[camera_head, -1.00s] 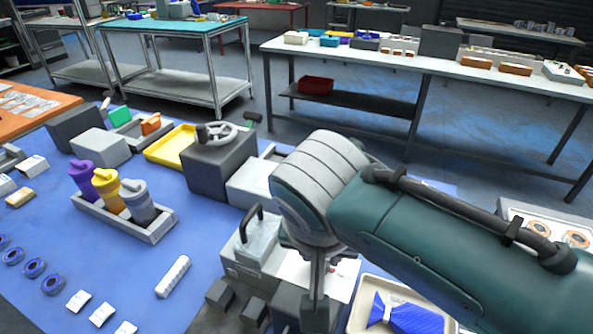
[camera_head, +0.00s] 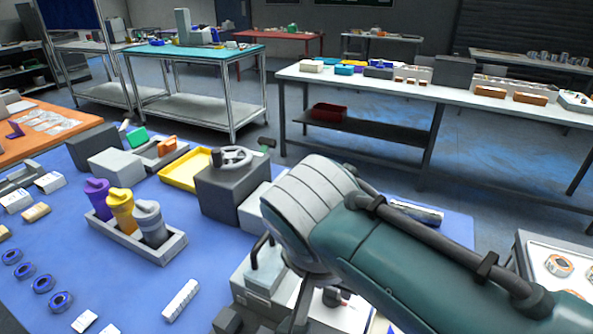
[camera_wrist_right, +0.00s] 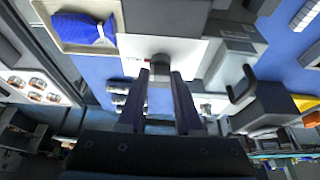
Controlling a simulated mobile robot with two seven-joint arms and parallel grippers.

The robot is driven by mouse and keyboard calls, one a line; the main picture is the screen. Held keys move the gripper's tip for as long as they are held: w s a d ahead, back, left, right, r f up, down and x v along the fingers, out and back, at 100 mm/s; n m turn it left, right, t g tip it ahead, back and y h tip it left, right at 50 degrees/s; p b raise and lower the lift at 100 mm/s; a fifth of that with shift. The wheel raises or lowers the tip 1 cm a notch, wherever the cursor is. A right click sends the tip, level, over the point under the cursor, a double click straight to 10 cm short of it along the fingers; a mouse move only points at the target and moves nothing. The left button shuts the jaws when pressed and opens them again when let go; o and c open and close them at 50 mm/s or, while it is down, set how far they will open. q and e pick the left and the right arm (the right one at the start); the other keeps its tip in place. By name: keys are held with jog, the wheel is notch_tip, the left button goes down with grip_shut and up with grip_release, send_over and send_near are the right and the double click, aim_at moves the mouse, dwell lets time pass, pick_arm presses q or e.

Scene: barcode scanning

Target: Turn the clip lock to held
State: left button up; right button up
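A white plate (camera_wrist_right: 190,52) with a dark knob (camera_wrist_right: 160,68) lies below my right gripper. The knob looks like the clip lock, but I cannot tell its setting. My right gripper (camera_wrist_right: 159,76) is open in the right wrist view. Its two dark fingers point at the knob, which shows between their tips; I cannot tell whether they touch it. In the head view the right gripper (camera_head: 300,318) reaches down over the plate, partly hidden by its own wrist. The dark knob also shows there (camera_head: 335,297), right of the fingers. My left gripper is out of view.
A grey block with a dark arched handle (camera_wrist_right: 240,84) stands close beside the plate. A tray with a blue item (camera_wrist_right: 82,32) lies on its other side. A grey box with a handwheel (camera_head: 237,185) and a cup rack (camera_head: 140,240) stand further left on the blue mat.

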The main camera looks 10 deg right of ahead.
jog(key=o, duration=0.4)
jog(key=shift+r, duration=0.3)
jog(key=p+v, duration=0.1)
jog(key=v, duration=0.8)
jog(key=shift+s+a+r+p, duration=0.1)
jog(key=shift+s+r+p, duration=0.05)
jog(key=shift+p, duration=0.25)
